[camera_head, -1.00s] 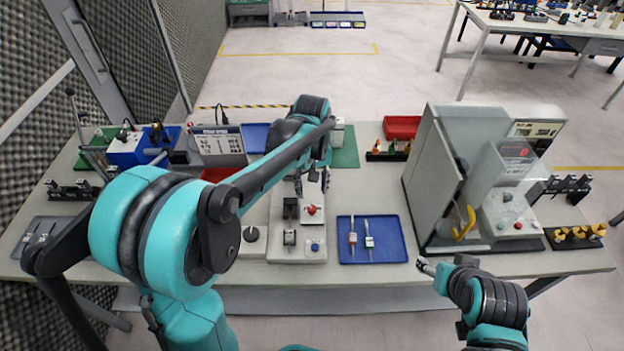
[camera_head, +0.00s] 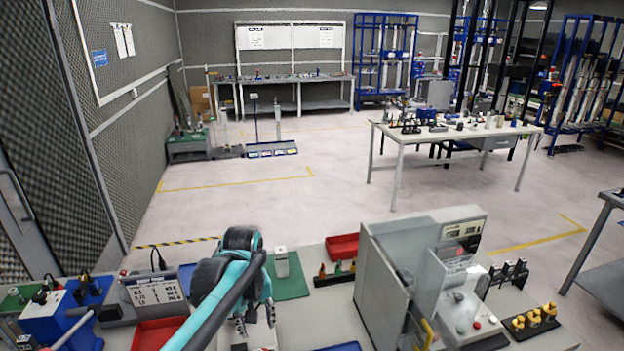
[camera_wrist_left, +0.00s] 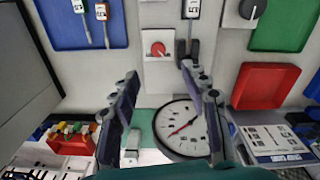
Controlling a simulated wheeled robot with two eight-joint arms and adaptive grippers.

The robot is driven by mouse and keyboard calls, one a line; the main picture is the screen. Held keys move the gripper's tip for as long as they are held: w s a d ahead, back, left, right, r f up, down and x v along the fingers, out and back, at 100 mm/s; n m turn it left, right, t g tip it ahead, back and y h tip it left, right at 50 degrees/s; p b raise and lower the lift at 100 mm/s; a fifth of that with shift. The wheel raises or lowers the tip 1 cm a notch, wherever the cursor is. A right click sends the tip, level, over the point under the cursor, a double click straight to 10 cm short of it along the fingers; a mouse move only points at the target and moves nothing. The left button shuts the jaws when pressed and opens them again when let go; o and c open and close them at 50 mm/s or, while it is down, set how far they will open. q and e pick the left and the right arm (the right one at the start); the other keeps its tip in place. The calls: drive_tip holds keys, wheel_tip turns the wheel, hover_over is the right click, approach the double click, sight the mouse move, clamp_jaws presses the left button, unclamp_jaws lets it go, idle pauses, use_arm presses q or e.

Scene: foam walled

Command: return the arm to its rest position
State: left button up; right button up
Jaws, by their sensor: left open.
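My left arm (camera_head: 225,290) reaches in from the bottom edge of the head view, teal and dark grey. Its gripper (camera_head: 255,320) points down over the bench, near the bottom of that view. In the left wrist view the two dark fingers of my left gripper (camera_wrist_left: 160,70) are spread apart with nothing clasped between the tips. A white panel with a red knob (camera_wrist_left: 158,48) shows beyond the tips. A round dial gauge (camera_wrist_left: 182,128) shows between the finger bases. My right gripper is out of view.
A large grey machine (camera_head: 385,285) stands right of the left arm. A green mat (camera_head: 292,290) with a light block (camera_head: 281,262) and a red bin (camera_head: 343,246) lie behind. A blue device (camera_head: 62,315) stands at left. A blue tray (camera_wrist_left: 70,30) holds two slim tools.

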use_arm(q)
drive_tip(key=s+a+f+m+t+b, duration=0.1)
drive_tip(key=s+m+t, duration=0.1)
drive_tip(key=s, duration=0.6)
drive_tip(key=s+a+f+m+t+b, duration=0.1)
drive_tip(key=s+f+m+t+b, duration=0.1)
drive_tip(key=s, duration=0.5)
drive_tip(key=m+t, duration=0.1)
drive_tip(key=t, duration=0.1)
drive_tip(key=shift+s+a+f+t, duration=0.25)
drive_tip(key=shift+s+f+t, duration=0.05)
drive_tip(key=shift+s, duration=0.05)
